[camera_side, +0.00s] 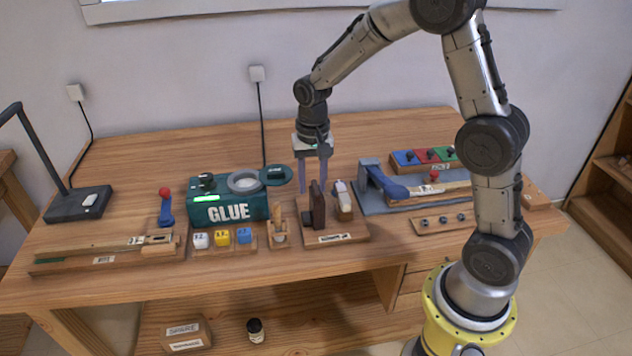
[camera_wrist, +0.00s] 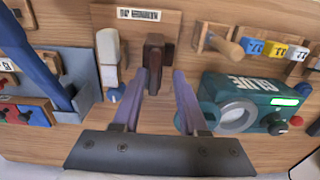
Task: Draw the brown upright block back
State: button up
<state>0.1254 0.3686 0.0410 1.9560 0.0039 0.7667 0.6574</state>
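The dark brown upright block (camera_side: 318,206) stands on a small wooden base board (camera_side: 345,238) with a label on its front edge. In the wrist view the block (camera_wrist: 154,52) shows just beyond my fingertips, nearer the left finger. My gripper (camera_side: 312,190) points down above and slightly behind the block. I cannot tell whether a finger touches the block. A white-topped piece (camera_side: 342,198) stands on the same board, right of the block.
A green GLUE box (camera_side: 228,211) stands to the left, with small numbered cubes (camera_side: 222,238) in front. A wooden peg piece (camera_side: 279,232) sits close left of the board. A grey tray (camera_side: 372,203) with a blue-handled tool lies right. The tabletop behind is clear.

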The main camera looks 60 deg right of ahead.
jog(key=shift+s+d, duration=0.1)
notch_tip(320, 180, up, 14)
dwell(0.7)
jog(key=shift+f, duration=0.1)
